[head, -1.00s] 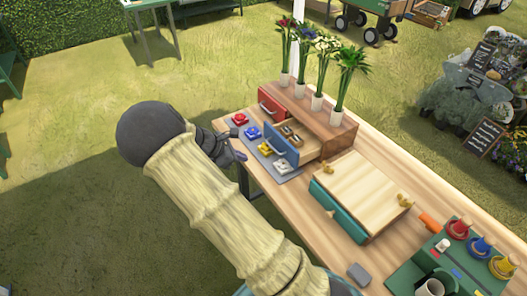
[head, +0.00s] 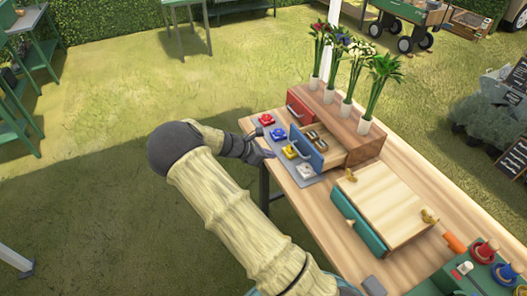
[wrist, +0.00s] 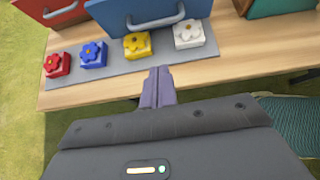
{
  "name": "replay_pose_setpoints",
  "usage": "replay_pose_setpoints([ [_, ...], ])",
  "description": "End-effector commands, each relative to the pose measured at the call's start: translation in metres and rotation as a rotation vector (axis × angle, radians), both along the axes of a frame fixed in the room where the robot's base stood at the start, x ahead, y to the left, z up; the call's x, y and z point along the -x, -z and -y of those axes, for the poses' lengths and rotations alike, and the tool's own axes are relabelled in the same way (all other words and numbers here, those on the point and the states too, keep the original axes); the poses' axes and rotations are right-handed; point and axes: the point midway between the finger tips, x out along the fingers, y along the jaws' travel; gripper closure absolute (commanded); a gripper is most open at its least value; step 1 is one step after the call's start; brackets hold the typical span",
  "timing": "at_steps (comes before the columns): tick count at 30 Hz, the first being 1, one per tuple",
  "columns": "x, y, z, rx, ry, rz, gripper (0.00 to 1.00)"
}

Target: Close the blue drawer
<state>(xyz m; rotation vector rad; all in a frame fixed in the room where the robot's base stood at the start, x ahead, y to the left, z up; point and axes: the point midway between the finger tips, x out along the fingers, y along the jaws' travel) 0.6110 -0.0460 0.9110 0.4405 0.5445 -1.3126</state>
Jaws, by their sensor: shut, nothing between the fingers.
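The blue drawer (head: 306,152) is pulled out of the wooden cabinet (head: 350,133) on the table, and small things lie inside it. Its blue front with a grey handle also shows at the top of the wrist view (wrist: 120,20). My gripper (head: 267,153) is at the table's left edge, in front of the drawer and apart from it. In the wrist view its fingers (wrist: 158,75) are together and empty, pointing toward the drawer front, with the grey strip of flower blocks between.
A red drawer (head: 301,112) sits beside the blue one. Red, blue, yellow and white flower blocks (wrist: 137,45) stand on the grey strip (wrist: 115,65) before the drawers. Vases with flowers (head: 365,126) stand on the cabinet. A green-drawered box (head: 385,205) stands nearer on the table.

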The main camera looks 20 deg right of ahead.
Motion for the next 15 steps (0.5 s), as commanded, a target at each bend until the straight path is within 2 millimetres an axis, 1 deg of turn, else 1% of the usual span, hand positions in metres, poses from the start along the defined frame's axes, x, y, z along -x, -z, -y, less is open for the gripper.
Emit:
replay_pose_setpoints([
  [1, -0.001, 0.005, 0.008, 0.001, 0.002, -0.001, 1.0],
  [8, -0.008, 0.03, 0.04, 0.002, 0.002, -0.002, 1.0],
  [12, -0.013, 0.025, 0.061, 0.0, 0.001, 0.0, 1.0],
  [15, -0.015, 0.023, 0.072, 0.0, 0.001, 0.001, 1.0],
])
